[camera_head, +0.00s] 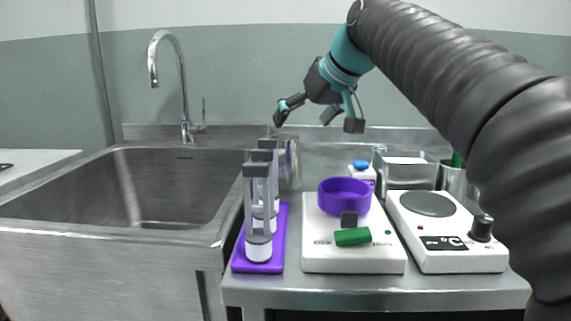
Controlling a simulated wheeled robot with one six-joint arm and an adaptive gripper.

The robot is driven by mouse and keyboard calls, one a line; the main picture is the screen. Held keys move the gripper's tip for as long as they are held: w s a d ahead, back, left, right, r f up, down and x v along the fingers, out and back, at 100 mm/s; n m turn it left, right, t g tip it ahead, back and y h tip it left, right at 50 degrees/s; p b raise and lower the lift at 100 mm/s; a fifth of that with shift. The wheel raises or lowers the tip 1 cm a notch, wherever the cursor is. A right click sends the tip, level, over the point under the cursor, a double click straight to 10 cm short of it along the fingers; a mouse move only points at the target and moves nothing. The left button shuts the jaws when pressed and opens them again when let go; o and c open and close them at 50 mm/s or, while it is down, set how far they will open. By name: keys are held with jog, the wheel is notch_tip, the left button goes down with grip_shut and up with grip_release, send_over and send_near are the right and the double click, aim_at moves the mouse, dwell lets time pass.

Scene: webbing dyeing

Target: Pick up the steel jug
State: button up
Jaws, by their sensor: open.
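A shiny steel vessel (290,171), which looks like the steel jug, stands at the back left of the steel worktop, by the sink's edge. The rack of vials in front of it hides part of its body, so its handle cannot be made out clearly. My gripper (316,119) hangs in the air above the back of the worktop, above and to the right of the vessel. Its fingers are spread wide, with nothing between them and apart from the vessel.
A grey rack with vials (258,225) stands on a purple tray (279,262). A white device with a purple bowl (344,201) and a hotplate (447,257) fill the front. Steel containers (420,175) stand behind. The sink (150,190) with its tap (183,90) is left.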

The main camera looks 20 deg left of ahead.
aim_at(280, 146)
jog(key=x, duration=0.6)
jog(key=shift+r+x, duration=0.25)
jog(key=shift+x, duration=2.35)
jog(key=shift+w+a, duration=0.15)
jog(key=shift+w, duration=0.05)
jog(key=c, duration=1.4)
jog(key=shift+r, duration=0.1)
